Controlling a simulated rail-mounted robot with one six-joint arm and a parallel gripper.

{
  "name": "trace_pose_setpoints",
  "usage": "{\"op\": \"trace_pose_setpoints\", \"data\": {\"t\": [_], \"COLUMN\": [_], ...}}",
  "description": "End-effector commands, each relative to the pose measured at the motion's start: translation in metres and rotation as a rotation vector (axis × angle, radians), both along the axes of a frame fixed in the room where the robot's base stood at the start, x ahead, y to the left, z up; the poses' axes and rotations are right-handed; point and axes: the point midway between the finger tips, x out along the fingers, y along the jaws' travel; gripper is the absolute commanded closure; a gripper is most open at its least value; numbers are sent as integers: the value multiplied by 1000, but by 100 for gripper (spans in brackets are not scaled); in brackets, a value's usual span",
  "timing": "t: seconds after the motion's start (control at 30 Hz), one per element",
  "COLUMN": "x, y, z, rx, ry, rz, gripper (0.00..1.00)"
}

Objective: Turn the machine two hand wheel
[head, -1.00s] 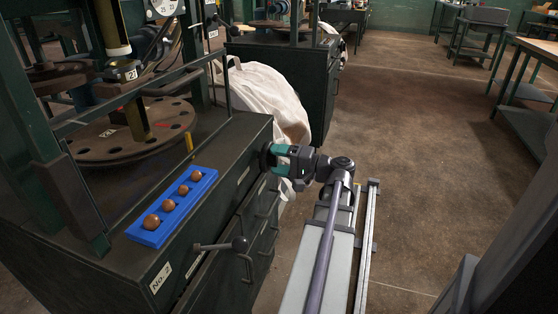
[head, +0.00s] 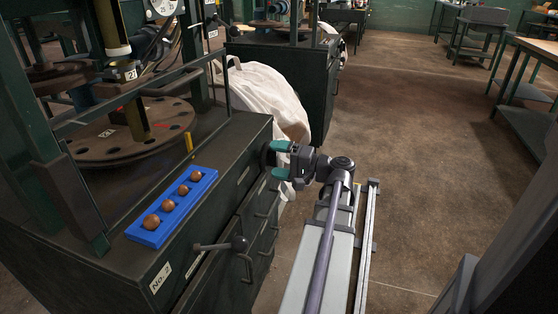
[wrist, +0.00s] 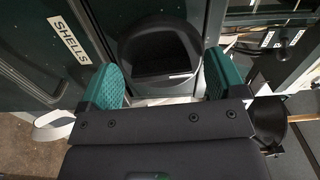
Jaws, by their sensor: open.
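The No. 2 machine stands on a dark green cabinet (head: 225,175) at the left of the head view. A dark round part, apparently the hand wheel (head: 266,156), sits at the cabinet's right front corner and is partly hidden by my fingers. In the wrist view, a black rounded part with a hollow (wrist: 158,50), likely the wheel, lies between and beyond the open teal fingers of my gripper (wrist: 163,85). I cannot tell whether either finger touches it.
A blue tray (head: 150,236) with several brown balls lies on the cabinet top. A white bulk bag (head: 262,95) sits behind the cabinet. The floor (head: 410,140) to the right is clear.

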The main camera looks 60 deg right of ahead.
Motion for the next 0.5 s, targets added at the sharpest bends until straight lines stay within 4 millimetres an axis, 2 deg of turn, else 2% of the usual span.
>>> {"op": "trace_pose_setpoints", "data": {"t": [0.17,0.5], "x": [-12,-88], "y": [-4,-28], "z": [0,0], "rx": [0,0], "ry": [0,0], "rz": [-3,-4], "gripper": [11,11]}}
